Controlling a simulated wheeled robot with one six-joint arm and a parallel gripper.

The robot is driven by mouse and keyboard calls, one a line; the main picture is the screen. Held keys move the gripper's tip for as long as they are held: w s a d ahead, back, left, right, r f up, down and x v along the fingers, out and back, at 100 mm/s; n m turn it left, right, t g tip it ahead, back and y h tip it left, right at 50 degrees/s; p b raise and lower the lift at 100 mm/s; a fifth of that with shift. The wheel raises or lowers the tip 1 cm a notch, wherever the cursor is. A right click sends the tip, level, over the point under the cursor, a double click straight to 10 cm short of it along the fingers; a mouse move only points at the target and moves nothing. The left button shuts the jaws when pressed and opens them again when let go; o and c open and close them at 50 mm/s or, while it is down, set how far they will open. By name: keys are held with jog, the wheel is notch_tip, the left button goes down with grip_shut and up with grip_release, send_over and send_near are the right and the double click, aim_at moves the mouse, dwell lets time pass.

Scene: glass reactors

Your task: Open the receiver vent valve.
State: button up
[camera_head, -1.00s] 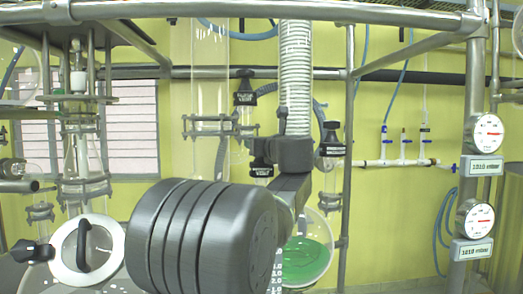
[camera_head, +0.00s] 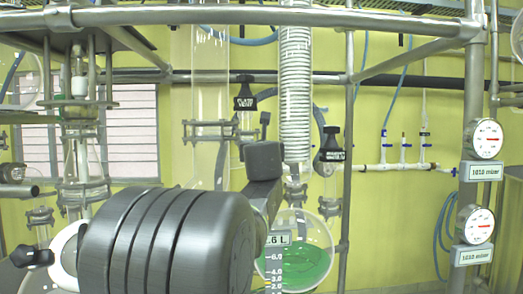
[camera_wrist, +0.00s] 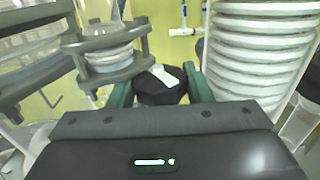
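A black valve knob (camera_head: 245,97) with a white label ending in "VENT" stands between the wide glass column and the coiled condenser in the head view. A second black labelled knob (camera_head: 333,147) stands right of the condenser; its label is too small to read. In the wrist view a black knob with a white patch (camera_wrist: 158,92) lies between the two green fingers of my gripper (camera_wrist: 157,78). The fingers are spread, one on each side, and I cannot tell whether they touch it. In the head view my gripper's dark body is below and right of the first knob; its fingertips are not clear.
The coiled condenser (camera_head: 296,90) is close on the right, and the glass column (camera_head: 208,75) with its clamped flange is close on the left. The receiver flask (camera_head: 310,245) holds green liquid below. Steel frame bars (camera_head: 300,16) cross the top. Two gauges are at far right.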

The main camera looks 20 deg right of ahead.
jog(key=shift+d+n+t+y, duration=0.15)
jog(key=shift+n+t+y, duration=0.25)
jog(key=shift+n+y, duration=1.1)
jog(key=shift+o, duration=0.2)
jog(key=n+y, duration=0.1)
jog(key=y, duration=0.1)
jog(key=n+y+p, duration=0.1)
jog(key=y, duration=0.1)
jog(key=n+y+p, duration=0.1)
jog(key=y, duration=0.2)
jog(key=shift+r+n+g, duration=0.15)
jog(key=shift+n+g, duration=0.15)
jog(key=shift+o, duration=0.5)
jog(key=shift+s+a+r+n+y, duration=0.1)
jog(key=shift+s+a+n+y, duration=0.2)
jog(key=shift+n+y, duration=0.15)
jog(key=o, duration=0.6)
jog(key=shift+d, duration=0.1)
jog(key=shift+s+d+f, duration=0.25)
jog(key=shift+s, duration=0.05)
jog(key=b+v, duration=0.2)
jog(key=v, duration=0.4)
jog(key=shift+s+d+r, duration=0.1)
jog(key=shift+s+d, duration=0.15)
jog(key=shift+s, duration=0.1)
